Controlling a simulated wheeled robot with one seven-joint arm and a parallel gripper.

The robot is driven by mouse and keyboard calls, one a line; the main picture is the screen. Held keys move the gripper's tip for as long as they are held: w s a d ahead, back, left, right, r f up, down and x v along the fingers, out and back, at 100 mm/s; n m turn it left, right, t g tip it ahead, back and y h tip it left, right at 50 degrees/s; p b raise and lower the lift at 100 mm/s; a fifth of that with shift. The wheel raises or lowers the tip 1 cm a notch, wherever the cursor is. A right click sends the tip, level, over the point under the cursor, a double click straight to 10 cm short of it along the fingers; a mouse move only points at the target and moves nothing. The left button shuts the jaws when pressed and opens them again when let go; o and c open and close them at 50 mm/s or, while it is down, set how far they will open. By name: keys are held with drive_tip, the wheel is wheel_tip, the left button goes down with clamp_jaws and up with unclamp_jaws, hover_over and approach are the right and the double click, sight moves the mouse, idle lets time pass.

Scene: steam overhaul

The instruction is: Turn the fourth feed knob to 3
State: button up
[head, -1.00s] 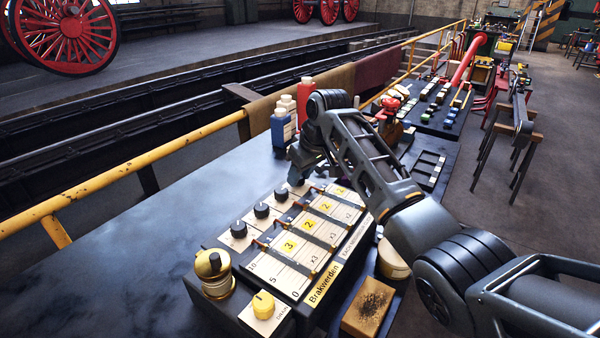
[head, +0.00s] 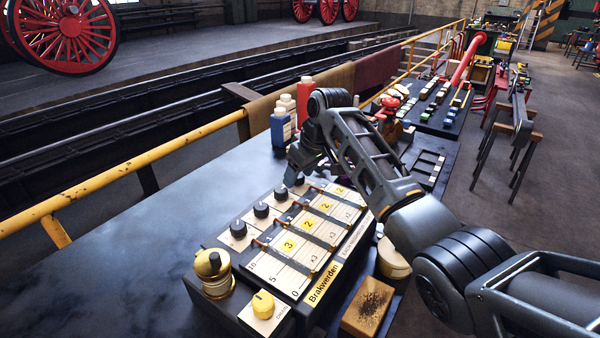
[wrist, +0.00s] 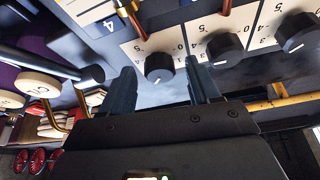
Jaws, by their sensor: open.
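The panel (head: 270,268) labelled Brakwerden carries a row of black feed knobs, including the nearest (head: 239,229), the second (head: 261,210) and the third (head: 281,194). The fourth knob (wrist: 159,66) is beside the "4" label in the wrist view; in the head view my gripper (head: 302,168) mostly hides it. In the wrist view my open gripper (wrist: 162,84) has one finger on each side of this knob, with a gap visible at both sides. Its white pointer mark faces the lower edge of the picture. I cannot read its exact setting.
Yellow number cards (head: 289,245) lie on the panel's strips. A brass-and-yellow fitting (head: 212,270) and a yellow knob (head: 263,304) stand at its near end. Blue (head: 281,128) and red bottles are behind my gripper. The dark tabletop at left is clear.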

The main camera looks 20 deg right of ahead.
drive_tip(key=b+v, duration=0.1)
drive_tip(key=v, duration=0.6)
drive_tip(key=shift+s+r, duration=0.15)
drive_tip(key=shift+r, duration=0.2)
drive_tip(key=shift+d, duration=0.1)
